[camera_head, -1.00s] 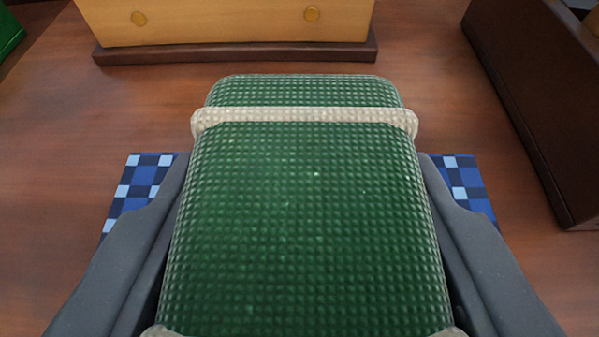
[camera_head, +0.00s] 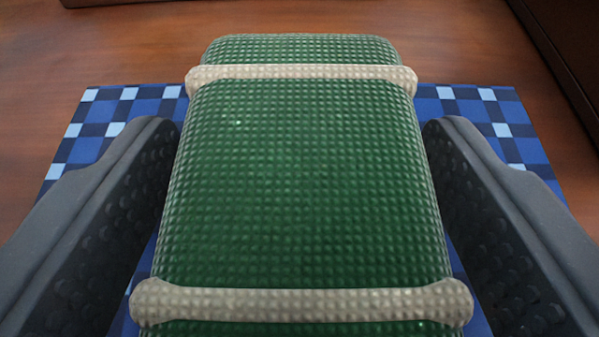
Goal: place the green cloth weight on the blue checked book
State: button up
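The green cloth weight (camera_head: 300,180), dimpled with two beige bands, fills the middle of the view. It lies over the blue checked book (camera_head: 515,125), whose checked cover shows on both sides and at the far corners. The weight hides the middle of the book. My gripper (camera_head: 300,130) is open, with one dark grey finger on each side of the weight. Gaps showing the book's cover separate both fingers from the weight's sides. The near end of the weight runs out of the frame.
The wooden surface (camera_head: 300,17) is clear just beyond the book. A dark wooden panel (camera_head: 565,45) stands at the upper right. The edge of a dark base (camera_head: 130,2) shows at the top left.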

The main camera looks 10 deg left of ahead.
jog(key=p+v, duration=0.1)
jog(key=v, duration=1.1)
jog(key=w+d+r+m, duration=0.15)
jog(key=d+r, duration=0.35)
jog(key=r, duration=0.5)
jog(key=w+d+r, duration=0.3)
jog(key=d+r, duration=0.2)
jog(key=r, duration=0.5)
jog(key=w+d+r, duration=0.2)
jog(key=d+r, duration=0.3)
jog(key=r, duration=0.5)
jog(key=s+d+r+h, duration=0.1)
jog(key=s+d+r, duration=0.2)
jog(key=d+r, duration=0.3)
jog(key=s+d+r+m+t+h, duration=0.1)
jog(key=s+d+r, duration=0.2)
jog(key=d+r, duration=0.4)
jog(key=s+d+r+t+h, duration=0.1)
jog(key=s+d+r, duration=0.3)
jog(key=d+r, duration=0.3)
